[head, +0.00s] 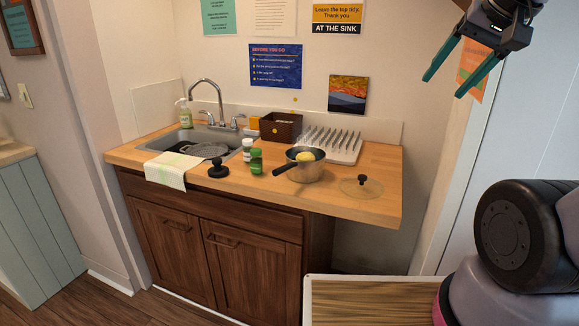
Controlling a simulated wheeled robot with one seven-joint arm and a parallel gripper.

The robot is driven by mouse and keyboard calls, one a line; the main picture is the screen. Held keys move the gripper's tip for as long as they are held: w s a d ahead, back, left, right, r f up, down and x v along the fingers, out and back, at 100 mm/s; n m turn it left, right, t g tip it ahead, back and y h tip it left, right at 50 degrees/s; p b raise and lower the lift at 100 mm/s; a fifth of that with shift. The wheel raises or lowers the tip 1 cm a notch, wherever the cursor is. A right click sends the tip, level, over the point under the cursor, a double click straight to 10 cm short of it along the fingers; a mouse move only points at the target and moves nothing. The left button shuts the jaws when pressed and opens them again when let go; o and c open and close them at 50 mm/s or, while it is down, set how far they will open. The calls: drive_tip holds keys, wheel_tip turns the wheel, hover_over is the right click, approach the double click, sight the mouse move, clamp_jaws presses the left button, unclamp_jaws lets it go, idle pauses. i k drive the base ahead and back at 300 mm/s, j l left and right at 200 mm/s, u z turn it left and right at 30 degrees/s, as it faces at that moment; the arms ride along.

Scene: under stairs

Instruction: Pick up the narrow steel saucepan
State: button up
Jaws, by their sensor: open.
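My gripper (445,86) is at the upper right, high above the counter and apart from the saucepan. Its two teal fingers are spread, with nothing between them.
A glass lid (361,187) lies right of the saucepan. A white drying rack (345,154) is behind it. A green can (256,162), a white bottle (247,149) and a black knobbed object (218,168) stand to its left, near the sink (170,141). The counter's front right corner is clear.

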sight(299, 172)
drive_tip(key=k+j+u, duration=0.2)
drive_tip(key=j, duration=0.25)
drive_tip(key=j+u, duration=0.15)
drive_tip(key=j, duration=0.25)
drive_tip(key=j+u, duration=0.2)
drive_tip(key=j, duration=0.25)
drive_tip(key=k, duration=0.05)
